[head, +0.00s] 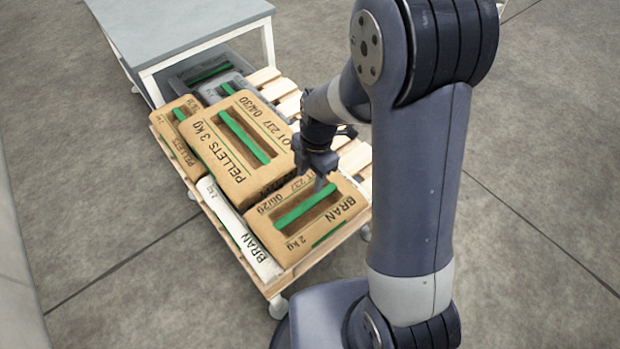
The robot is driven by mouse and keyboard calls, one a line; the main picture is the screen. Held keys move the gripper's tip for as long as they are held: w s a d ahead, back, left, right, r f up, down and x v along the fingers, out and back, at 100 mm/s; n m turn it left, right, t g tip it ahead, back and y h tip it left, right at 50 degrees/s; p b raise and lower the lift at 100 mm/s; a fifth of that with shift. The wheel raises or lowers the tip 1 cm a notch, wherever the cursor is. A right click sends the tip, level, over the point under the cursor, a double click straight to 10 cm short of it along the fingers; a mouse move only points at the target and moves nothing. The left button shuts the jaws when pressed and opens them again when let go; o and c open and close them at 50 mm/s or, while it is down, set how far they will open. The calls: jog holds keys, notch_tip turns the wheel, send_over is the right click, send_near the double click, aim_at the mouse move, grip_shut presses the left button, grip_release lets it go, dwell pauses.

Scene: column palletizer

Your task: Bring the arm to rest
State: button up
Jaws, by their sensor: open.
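My gripper (318,172) is open and empty, just above the far edge of a brown BRAN 2 kg box (333,222) with a green bar across its recess. The fingers point down toward that box; I cannot tell whether they touch it. My arm bends over from the right and hides part of the pallet behind it.
A wooden pallet (292,104) on casters carries a large brown PELLETS 3 kg box (221,163), a smaller brown box (172,136), a white BRAN box (236,228) and grey boxes (214,88). A grey table (180,22) stands behind. Concrete floor (110,190) is clear at left.

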aim_at(307, 205)
jog(key=f, duration=0.4)
jog(key=a+f+b, duration=0.1)
jog(key=f, duration=0.3)
jog(key=f+b, duration=0.1)
jog(key=f, duration=0.4)
jog(key=shift+s+a, duration=0.15)
jog(key=shift+s, duration=0.25)
jog(key=shift+f, duration=0.1)
jog(key=shift+b, duration=0.3)
